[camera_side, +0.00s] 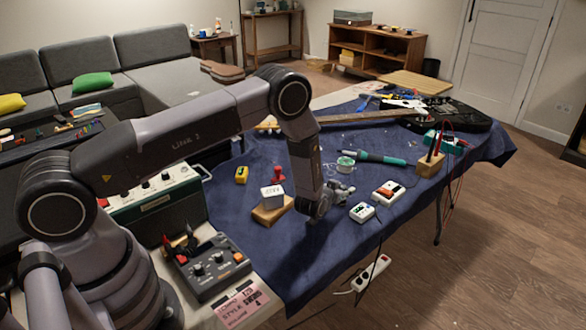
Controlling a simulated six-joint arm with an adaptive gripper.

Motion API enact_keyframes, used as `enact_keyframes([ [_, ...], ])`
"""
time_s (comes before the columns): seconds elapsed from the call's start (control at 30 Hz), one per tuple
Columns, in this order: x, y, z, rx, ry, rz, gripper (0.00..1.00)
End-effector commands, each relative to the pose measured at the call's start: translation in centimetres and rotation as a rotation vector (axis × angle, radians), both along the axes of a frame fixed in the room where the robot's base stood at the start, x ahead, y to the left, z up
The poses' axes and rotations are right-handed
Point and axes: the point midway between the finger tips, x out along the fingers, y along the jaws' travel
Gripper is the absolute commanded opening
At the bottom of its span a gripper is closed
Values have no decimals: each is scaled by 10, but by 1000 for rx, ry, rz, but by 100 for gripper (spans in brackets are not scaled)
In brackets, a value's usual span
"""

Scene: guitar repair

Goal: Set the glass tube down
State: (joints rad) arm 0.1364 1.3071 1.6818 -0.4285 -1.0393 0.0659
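My gripper (345,189) is low over the blue cloth (300,255), near the middle of the table, to the left of the white box with orange and to the right of the wooden block. It is small and dark here, so I cannot tell whether its fingers are open or shut. I cannot make out a glass tube anywhere; it may be hidden by the gripper or too small and clear to see.
Around the gripper are a white-and-orange box (388,192), a small white box (362,212), a solder spool (345,163), a teal-handled iron (381,158) and a wooden block (271,213) bearing a white box. A guitar (445,113) lies behind. Bare cloth lies in front.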

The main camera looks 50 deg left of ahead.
Motion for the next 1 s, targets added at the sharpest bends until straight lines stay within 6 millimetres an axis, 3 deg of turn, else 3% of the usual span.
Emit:
enact_keyframes([
  [0.03, 0, 0, 0, 0, 0, 0, 43],
  [0.1, 0, 0, 0, 0, 0, 0, 52],
  [0.47, 0, 0, 4, 0, 0, 0, 52],
  [0.63, -21, -6, 12, 0, 3, -1, 52],
  [1.0, -90, -25, 42, 1, 2, -3, 52],
])
